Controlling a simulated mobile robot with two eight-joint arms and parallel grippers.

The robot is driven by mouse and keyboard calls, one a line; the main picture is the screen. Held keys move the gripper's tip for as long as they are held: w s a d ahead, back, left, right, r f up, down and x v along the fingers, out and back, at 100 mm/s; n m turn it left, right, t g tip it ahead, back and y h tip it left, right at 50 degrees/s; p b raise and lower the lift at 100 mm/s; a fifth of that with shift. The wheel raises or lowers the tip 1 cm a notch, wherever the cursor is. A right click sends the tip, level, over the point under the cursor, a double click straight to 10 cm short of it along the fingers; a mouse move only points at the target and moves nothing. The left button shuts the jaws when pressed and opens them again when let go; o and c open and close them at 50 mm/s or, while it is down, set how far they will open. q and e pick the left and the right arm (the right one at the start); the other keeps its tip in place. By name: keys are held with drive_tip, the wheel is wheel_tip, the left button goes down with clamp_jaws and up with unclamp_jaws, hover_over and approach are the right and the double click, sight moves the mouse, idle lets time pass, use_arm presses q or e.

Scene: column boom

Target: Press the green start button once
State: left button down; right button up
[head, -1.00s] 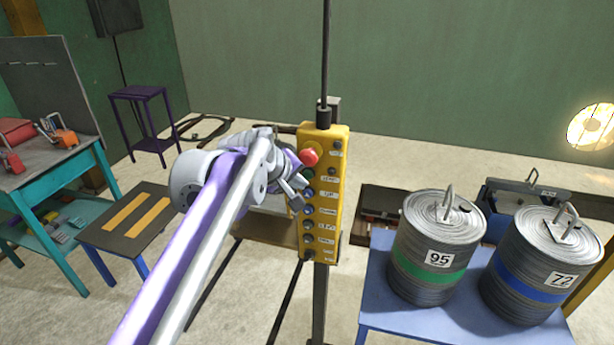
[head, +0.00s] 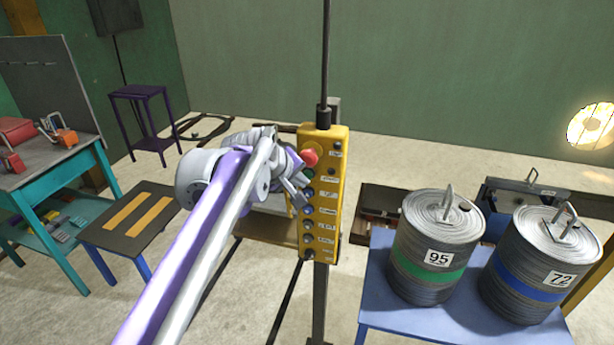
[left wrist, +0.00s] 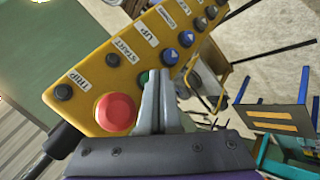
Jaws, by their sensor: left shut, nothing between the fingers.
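The yellow control box (head: 325,220) hangs upright with a red mushroom button (head: 310,157) at its top. The green start button (head: 309,173) is just below the red one, partly hidden by my left gripper (head: 301,188). In the left wrist view the green button (left wrist: 143,77) shows beside the fingertips, near the START label (left wrist: 125,50). My left gripper (left wrist: 158,75) is shut and empty, its fingertips at or very close to the box face by the green button. I cannot tell whether they touch it. My right gripper is out of view.
The red button (left wrist: 115,113) is close to the left fingers, and blue buttons (left wrist: 170,57) lie on their other side. Two drums (head: 437,245) stand on a blue table (head: 400,322) at right. A teal bench (head: 60,175) is at left.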

use_arm(q)
drive_tip(key=shift+w+d, duration=0.15)
drive_tip(key=shift+w, duration=0.35)
idle(0.3)
idle(0.4)
drive_tip(key=shift+s+a, duration=0.3)
drive_tip(key=shift+s, duration=0.6)
drive_tip(key=shift+s+a, duration=0.25)
drive_tip(key=shift+s, duration=0.55)
drive_tip(key=shift+s+a, duration=0.3)
drive_tip(key=shift+s, duration=0.5)
drive_tip(key=shift+s+a, duration=0.25)
drive_tip(key=shift+s, duration=0.55)
